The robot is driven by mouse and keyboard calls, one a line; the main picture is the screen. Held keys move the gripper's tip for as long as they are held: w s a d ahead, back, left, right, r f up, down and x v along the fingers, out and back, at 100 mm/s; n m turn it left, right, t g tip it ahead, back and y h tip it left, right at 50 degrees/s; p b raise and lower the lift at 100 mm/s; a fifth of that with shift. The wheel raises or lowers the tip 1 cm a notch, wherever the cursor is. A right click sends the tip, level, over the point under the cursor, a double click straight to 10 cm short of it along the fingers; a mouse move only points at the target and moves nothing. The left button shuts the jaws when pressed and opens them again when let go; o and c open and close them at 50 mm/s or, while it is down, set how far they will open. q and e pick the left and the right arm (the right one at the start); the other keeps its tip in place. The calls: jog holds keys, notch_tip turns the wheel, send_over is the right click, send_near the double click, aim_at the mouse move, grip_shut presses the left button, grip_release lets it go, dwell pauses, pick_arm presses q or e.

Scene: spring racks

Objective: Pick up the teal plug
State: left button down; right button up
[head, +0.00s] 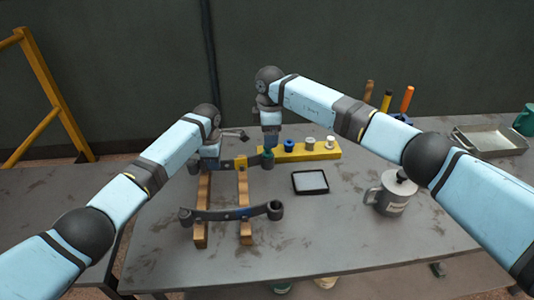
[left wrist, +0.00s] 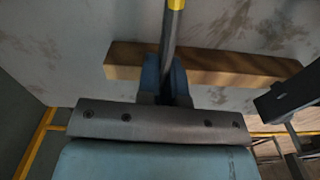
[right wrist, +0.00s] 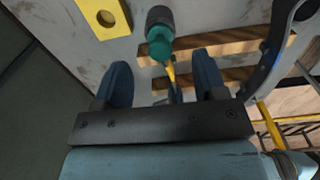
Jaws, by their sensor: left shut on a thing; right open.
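The teal plug (right wrist: 160,47) is in the right wrist view, beyond my fingers and roughly between them. It appears to sit at the dark end eye of the back leaf spring (right wrist: 157,16); how deep it sits, I cannot tell. In the head view a bit of teal plug (head: 268,161) shows just below my right gripper (head: 268,147). The right gripper (right wrist: 164,85) is open and empty, apart from the plug. My left gripper (head: 210,165) is shut on the back leaf spring, whose yellow band (head: 240,162) shows; its fingers (left wrist: 166,75) grip the dark bar.
A yellow rack (head: 300,155) holds a blue, a grey and a white plug; one hole (right wrist: 105,18) is empty. A front leaf spring (head: 230,214) lies across two wooden bars (head: 201,205). A black-rimmed tray (head: 310,182) and a grey mug (head: 392,195) stand right.

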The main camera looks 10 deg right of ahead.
aim_at(268, 153)
jog(key=f, duration=0.6)
jog(key=shift+w+a, duration=0.1)
jog(key=shift+a, duration=0.15)
jog(key=c, duration=1.1)
